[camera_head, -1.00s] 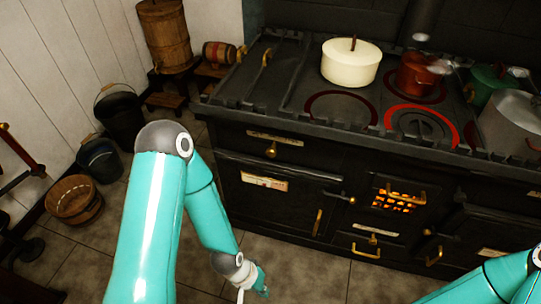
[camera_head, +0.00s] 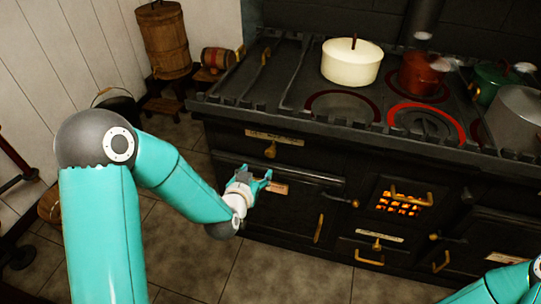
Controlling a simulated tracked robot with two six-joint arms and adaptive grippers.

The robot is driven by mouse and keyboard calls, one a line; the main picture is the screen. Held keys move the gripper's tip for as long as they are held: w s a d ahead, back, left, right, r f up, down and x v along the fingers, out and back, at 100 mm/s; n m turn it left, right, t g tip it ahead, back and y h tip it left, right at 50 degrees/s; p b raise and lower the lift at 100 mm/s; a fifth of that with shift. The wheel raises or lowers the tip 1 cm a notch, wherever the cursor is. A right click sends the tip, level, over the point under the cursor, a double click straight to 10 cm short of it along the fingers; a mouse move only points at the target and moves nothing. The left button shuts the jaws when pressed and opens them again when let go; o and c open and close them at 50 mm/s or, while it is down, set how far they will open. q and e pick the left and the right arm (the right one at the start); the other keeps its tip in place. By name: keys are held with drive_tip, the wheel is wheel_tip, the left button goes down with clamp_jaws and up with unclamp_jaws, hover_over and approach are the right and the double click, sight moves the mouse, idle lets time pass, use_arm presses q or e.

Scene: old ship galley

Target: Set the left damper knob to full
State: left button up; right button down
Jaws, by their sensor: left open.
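The black stove has a small brass knob (camera_head: 270,151) on its upper left front, below a pale label plate (camera_head: 275,136); I take it for the left damper knob. The lettering is too small to read. My left gripper (camera_head: 262,181) is open and empty, in front of the left oven door (camera_head: 300,200), below the knob in the picture and apart from it. The gripper covers part of the label on that door. Only a piece of my right arm shows at the bottom right corner; its gripper is out of view.
A cream pot (camera_head: 352,62), a red pot (camera_head: 420,74) and a grey pot (camera_head: 520,115) stand on the stove top. A toothed rail (camera_head: 330,121) runs along the front edge, above the knob. The fire grate (camera_head: 396,203) glows. Floor in front is free.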

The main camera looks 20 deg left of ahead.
sight(270, 154)
use_arm(q)
drive_tip(key=p+x, duration=0.2)
drive_tip(key=x, duration=1.4)
drive_tip(key=shift+f, duration=0.15)
drive_tip(key=shift+c, duration=0.2)
clamp_jaws()
